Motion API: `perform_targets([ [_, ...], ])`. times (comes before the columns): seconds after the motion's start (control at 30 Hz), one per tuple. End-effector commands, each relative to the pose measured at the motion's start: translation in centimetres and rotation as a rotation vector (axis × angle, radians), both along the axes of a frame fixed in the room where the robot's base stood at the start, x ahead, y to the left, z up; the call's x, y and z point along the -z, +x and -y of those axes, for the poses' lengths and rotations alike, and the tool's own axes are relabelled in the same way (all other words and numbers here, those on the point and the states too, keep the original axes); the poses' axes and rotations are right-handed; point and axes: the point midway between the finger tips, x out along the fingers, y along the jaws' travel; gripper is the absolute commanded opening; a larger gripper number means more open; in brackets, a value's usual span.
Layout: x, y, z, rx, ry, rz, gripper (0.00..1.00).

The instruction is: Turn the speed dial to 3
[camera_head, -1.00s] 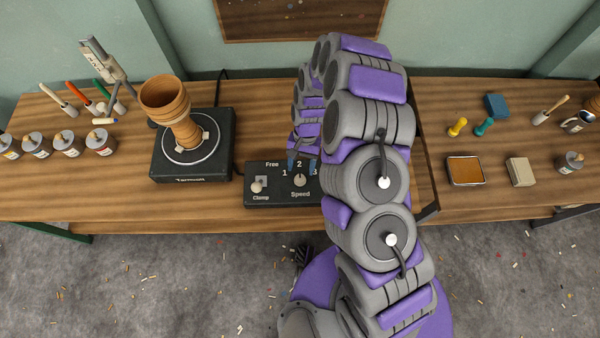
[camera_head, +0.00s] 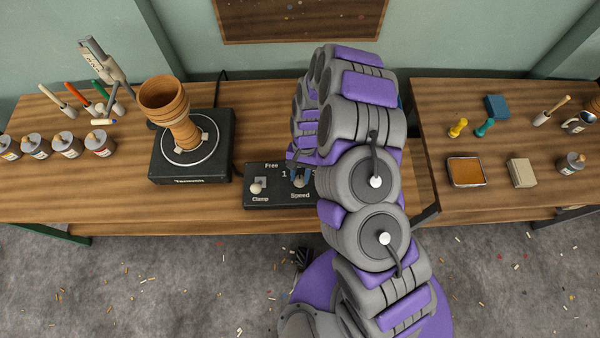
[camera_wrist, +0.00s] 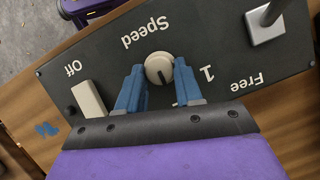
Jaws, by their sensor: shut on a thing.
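The speed dial (camera_wrist: 158,68) is a round pale knob with a dark pointer line, on a black control box (camera_head: 262,198). In the wrist view the pointer aims down the picture, between my fingers. The printed 1 shows to its right; the 3 is hidden. My gripper (camera_wrist: 160,74) has blue fingers on both sides of the dial and is shut on it. In the head view my gripper (camera_head: 301,174) covers most of the dial, and my arm hides the box's right end.
A clamp lever (camera_head: 256,188) stands left of the dial on the box. A pale rocker switch (camera_wrist: 88,98) marked Off is close beside one finger. A turntable (camera_head: 190,172) bearing a wooden goblet drum (camera_head: 165,95) stands to the left. Jars and tools lie farther out.

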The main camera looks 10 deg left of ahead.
Motion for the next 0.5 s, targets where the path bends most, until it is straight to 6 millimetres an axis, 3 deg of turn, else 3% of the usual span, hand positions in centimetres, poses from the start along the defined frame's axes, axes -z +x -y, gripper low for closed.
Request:
perform_targets([
  [0.23,0.0,-0.01,-0.04,0.0,0.0,0.0,0.05],
  [0.5,-0.09,0.0,0.0,0.035,0.0,0.0,0.04],
])
